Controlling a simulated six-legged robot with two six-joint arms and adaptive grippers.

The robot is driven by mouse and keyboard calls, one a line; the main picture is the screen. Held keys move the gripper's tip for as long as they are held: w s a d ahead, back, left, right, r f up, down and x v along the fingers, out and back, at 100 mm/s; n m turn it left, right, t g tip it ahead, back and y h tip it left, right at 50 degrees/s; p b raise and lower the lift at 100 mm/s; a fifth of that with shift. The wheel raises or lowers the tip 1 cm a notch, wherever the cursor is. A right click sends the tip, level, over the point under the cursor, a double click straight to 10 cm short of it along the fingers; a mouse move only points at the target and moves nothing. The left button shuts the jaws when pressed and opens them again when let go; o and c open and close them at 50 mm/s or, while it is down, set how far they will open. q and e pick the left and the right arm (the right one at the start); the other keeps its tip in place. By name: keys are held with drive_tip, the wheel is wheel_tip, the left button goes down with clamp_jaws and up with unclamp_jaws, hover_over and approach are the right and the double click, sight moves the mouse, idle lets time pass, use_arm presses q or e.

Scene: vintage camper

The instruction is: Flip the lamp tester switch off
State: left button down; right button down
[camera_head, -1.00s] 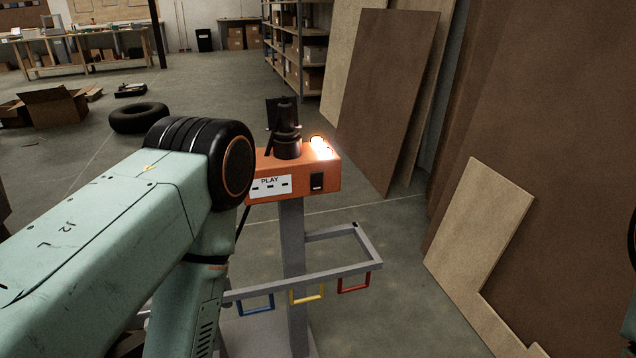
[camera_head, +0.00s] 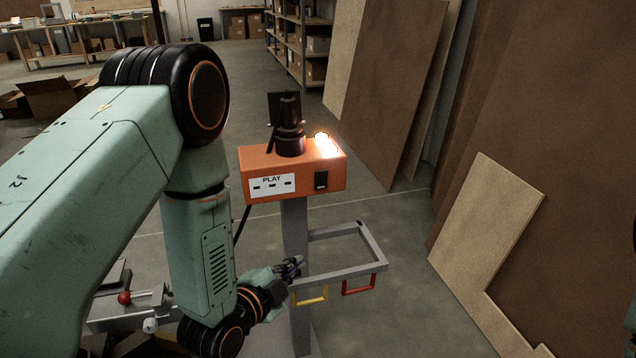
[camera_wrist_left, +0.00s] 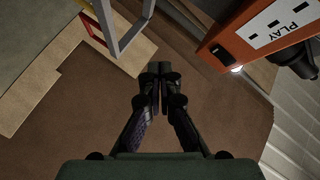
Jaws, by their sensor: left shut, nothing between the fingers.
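The lamp tester is an orange box (camera_head: 258,161) on a grey post, with a white PLAY label on its front. Its black rocker switch (camera_head: 321,180) sits at the right of the front face. A lamp (camera_head: 325,145) on top glows brightly. In the left wrist view the box (camera_wrist_left: 244,22) is at upper right, with the switch (camera_wrist_left: 222,53) near its end and the small glowing lamp (camera_wrist_left: 237,69) beside it. My left gripper (camera_head: 297,264) is shut and empty, below the box near the grey frame. It also shows in the left wrist view (camera_wrist_left: 160,70), apart from the box. My right gripper is out of view.
A grey rectangular frame (camera_head: 375,267) sticks out from the post below the box, with yellow (camera_head: 311,301) and red (camera_head: 358,291) loops hanging from it. A black device (camera_head: 290,125) stands on the box. Boards lean at right. Floor right of the post is clear.

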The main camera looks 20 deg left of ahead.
sight(327, 174)
use_arm(q)
wheel_tip(327, 174, up, 8)
drive_tip(key=w+m+t+h, duration=0.15)
drive_tip(key=m+t, duration=0.25)
drive_tip(key=m, duration=0.4)
drive_tip(key=shift+y, duration=0.25)
drive_tip(key=b+x, duration=0.1)
drive_tip(key=x, duration=0.3)
drive_tip(key=a+b+x, duration=0.1)
drive_tip(key=x, duration=0.4)
drive_tip(key=a+b+x, duration=0.1)
drive_tip(key=x, duration=0.3)
drive_tip(key=shift+w+a+r, duration=0.15)
drive_tip(key=shift+w+r, duration=0.2)
drive_tip(key=shift+w, duration=0.25)
